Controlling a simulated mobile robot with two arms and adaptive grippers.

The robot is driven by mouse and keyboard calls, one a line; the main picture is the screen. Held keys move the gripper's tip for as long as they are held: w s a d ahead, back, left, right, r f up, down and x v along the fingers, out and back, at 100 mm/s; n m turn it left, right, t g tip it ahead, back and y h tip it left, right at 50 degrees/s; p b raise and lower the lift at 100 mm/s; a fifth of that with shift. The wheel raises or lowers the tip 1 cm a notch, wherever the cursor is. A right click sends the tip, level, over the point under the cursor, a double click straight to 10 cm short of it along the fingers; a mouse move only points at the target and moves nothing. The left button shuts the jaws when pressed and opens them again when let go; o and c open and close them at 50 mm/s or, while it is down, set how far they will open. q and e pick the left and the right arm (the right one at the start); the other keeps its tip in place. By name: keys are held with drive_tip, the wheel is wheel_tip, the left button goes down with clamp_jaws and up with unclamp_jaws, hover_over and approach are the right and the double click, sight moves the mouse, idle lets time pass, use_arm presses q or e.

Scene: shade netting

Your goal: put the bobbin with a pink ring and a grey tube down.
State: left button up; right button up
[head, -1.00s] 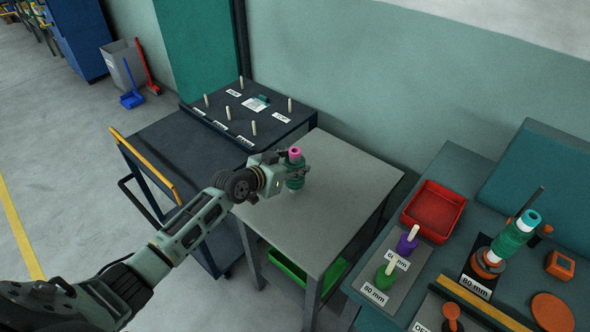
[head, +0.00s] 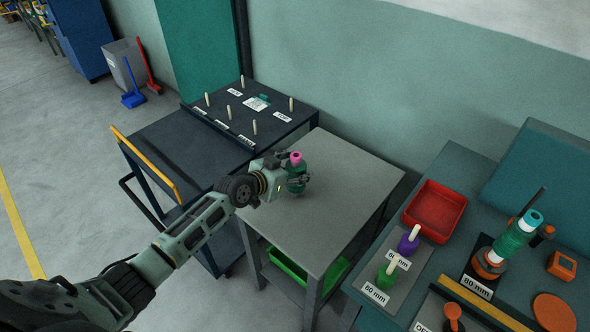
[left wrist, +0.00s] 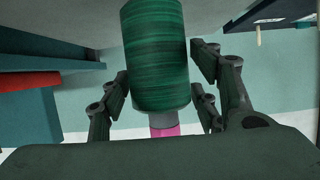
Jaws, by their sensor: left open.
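The bobbin with a pink ring (head: 296,157) stands upright on the grey table (head: 345,165). Its green winding fills the middle of the left wrist view (left wrist: 157,60), with the grey tube and pink ring at the lower end of that picture, which looks upside down. My left gripper (head: 297,181) is around the bobbin at the table, its fingers open on both sides of the green winding. A gap shows on the right side in the left wrist view; contact on the left side is unclear. The bobbin's foot is mostly hidden in the head view. My right gripper is not seen.
A dark cart (head: 185,150) with a pegged board (head: 230,122) adjoins the table on the left. A bench on the right holds a red tray (head: 436,212), purple and green bobbins on pegs, and a teal bobbin (head: 513,238) on a post. The grey tabletop around the bobbin is clear.

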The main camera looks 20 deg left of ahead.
use_arm(q)
drive_tip(key=shift+r, duration=0.2)
drive_tip(key=v, duration=1.2)
drive_tip(key=shift+f, duration=0.1)
